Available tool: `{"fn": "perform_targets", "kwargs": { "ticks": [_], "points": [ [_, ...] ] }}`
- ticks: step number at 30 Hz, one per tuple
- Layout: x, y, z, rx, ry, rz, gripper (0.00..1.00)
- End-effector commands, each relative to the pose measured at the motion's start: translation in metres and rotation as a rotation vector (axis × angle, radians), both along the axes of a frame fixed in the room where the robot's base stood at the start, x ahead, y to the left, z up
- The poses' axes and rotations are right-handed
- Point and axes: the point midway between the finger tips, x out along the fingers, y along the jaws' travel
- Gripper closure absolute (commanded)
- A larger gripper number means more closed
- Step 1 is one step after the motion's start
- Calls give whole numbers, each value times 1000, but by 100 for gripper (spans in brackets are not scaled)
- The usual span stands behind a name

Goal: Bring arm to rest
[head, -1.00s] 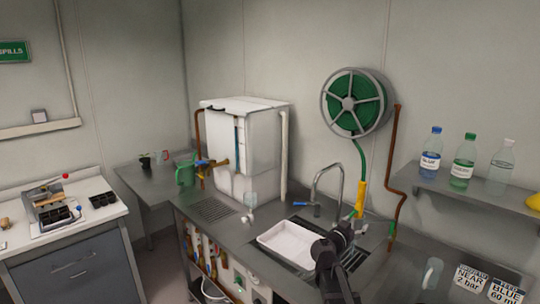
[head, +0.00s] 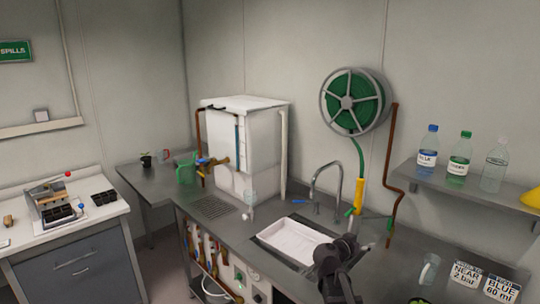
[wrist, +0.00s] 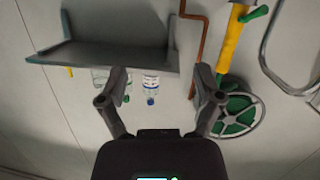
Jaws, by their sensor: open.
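My gripper (wrist: 160,92) is open and empty in the wrist view, its two fingers spread apart with the wall and shelf beyond them. The wrist view is upside down, with the shelf (wrist: 105,53) at the top and the hose reel (wrist: 238,112) at the right. In the head view my dark arm (head: 338,270) stands at the bottom, in front of the sink's right side. The fingers are hard to make out there.
A white tray (head: 290,240) sits at the sink under the tap (head: 328,182). Several bottles, one blue-labelled (head: 427,150), stand on the wall shelf (head: 470,193). A clear jug (head: 428,270) and two label cards (head: 468,276) are on the counter right of my arm.

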Motion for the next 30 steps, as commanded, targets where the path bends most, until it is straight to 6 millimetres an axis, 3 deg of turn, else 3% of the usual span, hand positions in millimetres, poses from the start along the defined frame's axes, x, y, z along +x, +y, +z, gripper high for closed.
{"fn": "perform_targets", "kwargs": {
  "ticks": [7, 14, 21, 30],
  "points": [
    [-43, 1, -44, 122, 262, -31, 16],
    [-88, 20, -88, 274, 561, 32, 16],
    [-136, 57, -123, 445, 861, 210, 16],
    [-187, 110, -142, 624, 1129, 536, 16]
  ]
}}
